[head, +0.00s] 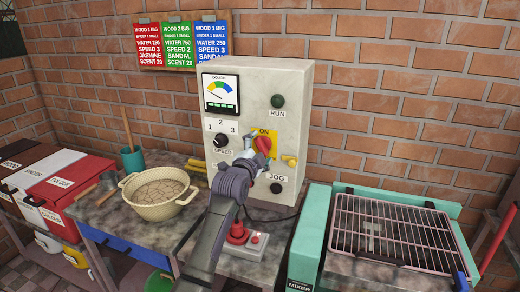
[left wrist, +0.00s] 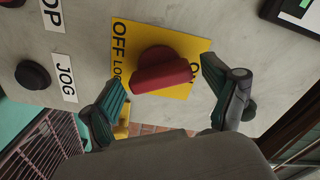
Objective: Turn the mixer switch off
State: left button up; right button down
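The mixer switch is a red rotary knob (head: 262,145) on a yellow plate, on the front of the pale control box (head: 292,100). ON is printed above it in the head view. In the left wrist view the red knob (left wrist: 165,73) stands out from the yellow plate (left wrist: 140,38), with OFF and ON lettering on opposite sides. My left gripper (head: 250,155) is right in front of the plate and partly covers it. Its open fingers (left wrist: 162,82) stand on either side of the knob, with gaps visible. My right gripper is not in view.
A bowl (head: 159,211) stands left of my arm, a red button box (head: 238,236) below, and a mesh rack (head: 395,232) right.

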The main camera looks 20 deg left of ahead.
pick_arm(q)
jog(key=c, duration=0.9)
jog(key=shift+n, duration=0.4)
jog(key=shift+n+p, duration=0.75)
jog(key=shift+n, duration=0.25)
jog(key=n+p, duration=0.1)
jog(key=n, duration=0.1)
jog(key=shift+n, duration=0.4)
jog(key=n+p, duration=0.1)
jog(key=n, duration=0.3)
jog(key=shift+n+p, duration=0.35)
jog(key=shift+n, duration=0.85)
jog(key=shift+f, duration=0.1)
